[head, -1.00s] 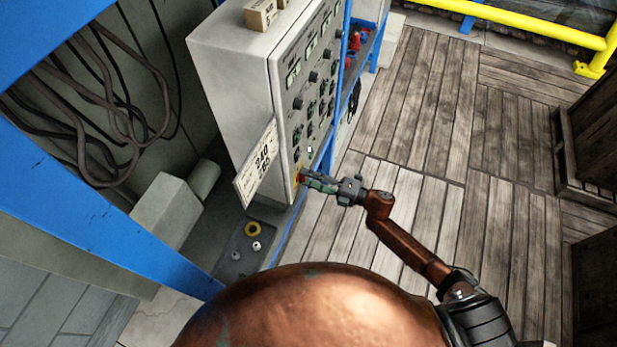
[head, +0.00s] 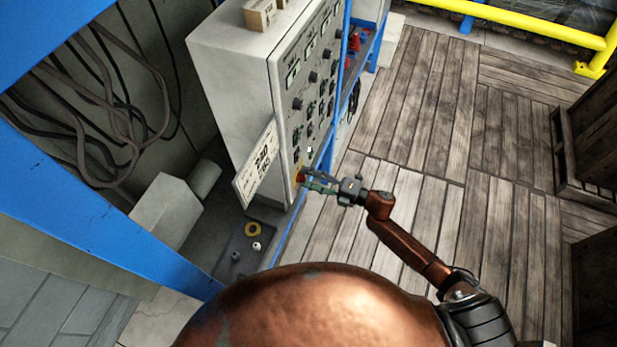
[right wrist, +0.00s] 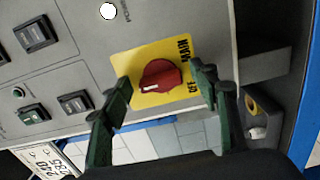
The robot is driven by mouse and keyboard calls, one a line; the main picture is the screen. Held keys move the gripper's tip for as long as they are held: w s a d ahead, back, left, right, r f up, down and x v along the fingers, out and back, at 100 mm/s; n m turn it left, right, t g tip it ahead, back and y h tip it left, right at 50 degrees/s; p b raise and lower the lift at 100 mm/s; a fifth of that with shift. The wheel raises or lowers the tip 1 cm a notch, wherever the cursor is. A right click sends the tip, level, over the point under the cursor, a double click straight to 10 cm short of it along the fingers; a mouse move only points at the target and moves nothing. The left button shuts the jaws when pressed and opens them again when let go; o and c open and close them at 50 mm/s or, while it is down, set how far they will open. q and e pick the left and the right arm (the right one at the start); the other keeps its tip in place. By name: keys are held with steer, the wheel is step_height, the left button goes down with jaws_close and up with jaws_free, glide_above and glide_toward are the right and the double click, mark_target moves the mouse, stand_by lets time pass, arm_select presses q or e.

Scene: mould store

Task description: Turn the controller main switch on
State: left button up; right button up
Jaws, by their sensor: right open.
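The controller (head: 240,100) is a pale grey cabinet with a panel of displays, knobs and switches. Its main switch is a red rotary knob (right wrist: 160,77) on a yellow plate (right wrist: 124,66) marked MAIN and OFF in the right wrist view. The knob also shows as a small red spot in the head view (head: 301,177). My right gripper (right wrist: 160,88) is open, with one green finger on each side of the knob in that view. I cannot tell whether the fingers touch it. In the head view my right gripper (head: 312,184) is at the panel's lower corner. My left gripper is not in view.
A paper tag (head: 256,167) hangs at the cabinet's lower front corner. Blue frame posts (head: 110,225) stand at the left. Black rocker switches (right wrist: 36,34) are near the knob. The wooden floor (head: 420,130) to the right is clear.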

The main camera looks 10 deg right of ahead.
steer(key=v, duration=1.2)
steer(key=shift+w, duration=0.1)
steer(key=d+f+m+t+h, duration=0.2)
steer(key=d+f+m+h, duration=0.25)
steer(key=f, duration=0.45)
steer(key=d+f+m+t+h, duration=0.1)
steer(key=d+f+m+h, duration=0.4)
steer(key=f, duration=0.5)
steer(key=s+d+f+m+g+h, duration=0.1)
steer(key=s+d+f+m+h, duration=0.1)
steer(key=s+d+f+m, duration=0.45)
steer(key=s+d+f+m+g+h, duration=0.15)
steer(key=s+f, duration=0.25)
steer(key=f, duration=0.6)
steer(key=s+f+m+g+h, duration=0.2)
steer(key=s+f+m+g, duration=0.35)
steer(key=s+f, duration=0.95)
steer(key=s+a+f+m+g, duration=0.2)
steer(key=s, duration=1)
steer(key=s+a+f+m+g, duration=0.2)
steer(key=s+a+f, duration=0.1)
steer(key=s, duration=1)
steer(key=shift+m+g, duration=0.3)
